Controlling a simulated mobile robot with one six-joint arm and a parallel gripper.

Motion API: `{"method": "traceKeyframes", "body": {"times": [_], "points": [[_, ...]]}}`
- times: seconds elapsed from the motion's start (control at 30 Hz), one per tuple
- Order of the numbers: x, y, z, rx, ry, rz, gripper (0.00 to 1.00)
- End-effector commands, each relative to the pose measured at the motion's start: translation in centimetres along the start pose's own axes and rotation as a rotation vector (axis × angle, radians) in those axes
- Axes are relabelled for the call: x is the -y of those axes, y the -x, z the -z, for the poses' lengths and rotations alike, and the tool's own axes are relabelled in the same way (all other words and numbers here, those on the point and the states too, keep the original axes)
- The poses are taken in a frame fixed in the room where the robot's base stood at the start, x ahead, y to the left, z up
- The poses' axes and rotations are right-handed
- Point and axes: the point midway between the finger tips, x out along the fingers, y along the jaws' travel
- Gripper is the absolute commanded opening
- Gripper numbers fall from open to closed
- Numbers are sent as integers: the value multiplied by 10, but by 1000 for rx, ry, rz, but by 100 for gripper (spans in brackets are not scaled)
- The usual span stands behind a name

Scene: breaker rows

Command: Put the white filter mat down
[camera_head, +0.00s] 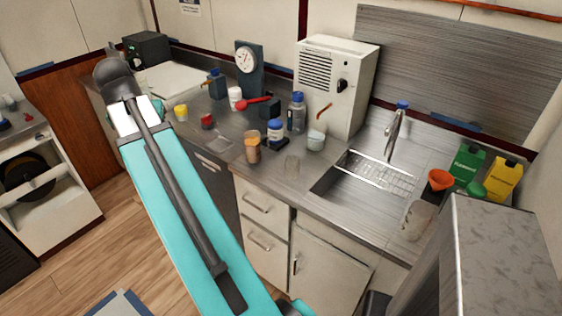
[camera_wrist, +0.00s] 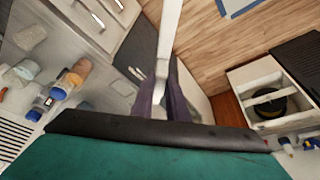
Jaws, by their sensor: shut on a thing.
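My gripper (camera_wrist: 162,80) shows in the wrist view, its two dark fingers shut on a narrow white piece. This is the white filter mat (camera_wrist: 168,35), seen nearly edge-on as a strip running from the fingers to the top edge of the picture. Its far end is out of frame. The mat is held up over the counter edge and floor side, and I cannot tell its height. In the head view my arm hides the gripper, and I cannot make out the mat there.
The steel counter (camera_head: 218,137) holds several bottles and cups, a dial gauge (camera_head: 246,62), a white box unit (camera_head: 332,85) and a sink (camera_head: 350,190). A white slab (camera_head: 175,80) lies at its far left end. Green and yellow containers (camera_head: 505,180) stand at right.

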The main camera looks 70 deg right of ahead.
Motion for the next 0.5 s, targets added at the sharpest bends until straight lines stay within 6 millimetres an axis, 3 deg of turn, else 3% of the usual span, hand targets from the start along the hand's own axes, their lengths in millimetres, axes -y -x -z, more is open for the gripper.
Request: {"method": "traceKeyframes", "body": {"times": [0.2,0.5], "points": [[-71,1,26,-5,-198,-75,0],[-164,8,45,-12,-453,-171,0]]}}
